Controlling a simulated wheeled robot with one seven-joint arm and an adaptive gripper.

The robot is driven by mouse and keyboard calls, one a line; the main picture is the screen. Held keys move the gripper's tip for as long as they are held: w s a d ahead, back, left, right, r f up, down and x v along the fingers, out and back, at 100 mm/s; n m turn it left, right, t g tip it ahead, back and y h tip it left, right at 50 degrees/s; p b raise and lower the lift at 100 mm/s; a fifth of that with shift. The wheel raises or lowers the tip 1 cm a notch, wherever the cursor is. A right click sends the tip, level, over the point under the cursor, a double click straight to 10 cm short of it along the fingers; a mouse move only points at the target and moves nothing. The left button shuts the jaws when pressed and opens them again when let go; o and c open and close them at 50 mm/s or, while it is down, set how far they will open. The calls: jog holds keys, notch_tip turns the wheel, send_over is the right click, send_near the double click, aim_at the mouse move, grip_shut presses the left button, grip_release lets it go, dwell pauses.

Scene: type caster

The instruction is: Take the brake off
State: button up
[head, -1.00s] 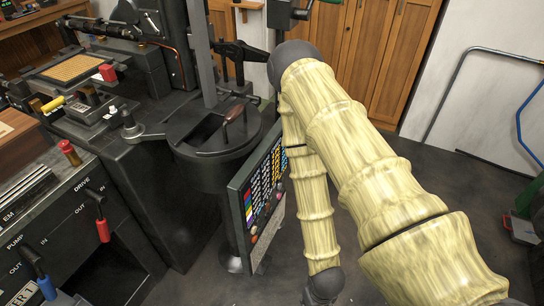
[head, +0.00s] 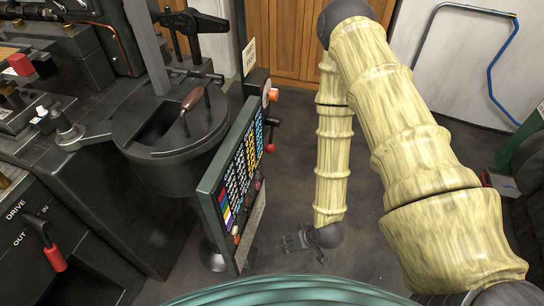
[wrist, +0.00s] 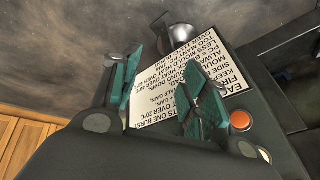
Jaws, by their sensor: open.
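No part marked as a brake can be read in these views. A lever with a red ball knob (head: 270,147) and an orange round knob (head: 272,95) stick out from the far edge of the dark panel (head: 211,190). My gripper (head: 297,242) is low in the head view, right of the panel's lower end. In the wrist view my gripper (wrist: 163,90) has its two green-padded fingers apart, with nothing between them. Behind them is a white printed sign (wrist: 150,88), upside down, with an orange button (wrist: 240,120) beside it.
A round dark pot (head: 150,150) with a brown-handled lever (head: 192,98) stands left of the panel. A red-handled lever marked DRIVE (head: 55,258) is at lower left. Wooden cabinets (head: 290,35) stand behind. Bare floor (head: 385,245) lies around my arm. A blue tube (head: 503,95) is at right.

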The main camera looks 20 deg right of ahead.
jog(key=w+f+t+y+b, duration=0.1)
jog(key=w+f+t+b, duration=0.15)
jog(key=w, duration=0.25)
jog(key=w+f+t+y+b, duration=0.1)
jog(key=w+b, duration=0.2)
jog(key=w, duration=0.3)
jog(key=n+t+y+b, duration=0.5)
jog(key=t+y+b, duration=0.5)
jog(key=b, duration=1)
send_near(270, 148)
jog(key=x, duration=0.3)
jog(key=w+f+b+x, duration=0.1)
jog(key=x, duration=0.2)
jog(key=b+x, duration=0.1)
jog(key=x, duration=0.3)
jog(key=shift+w+d+f, duration=0.1)
jog(key=shift+d+f, duration=0.15)
jog(key=shift+d, duration=0.05)
grip_shut()
jog(key=shift+f, duration=0.1)
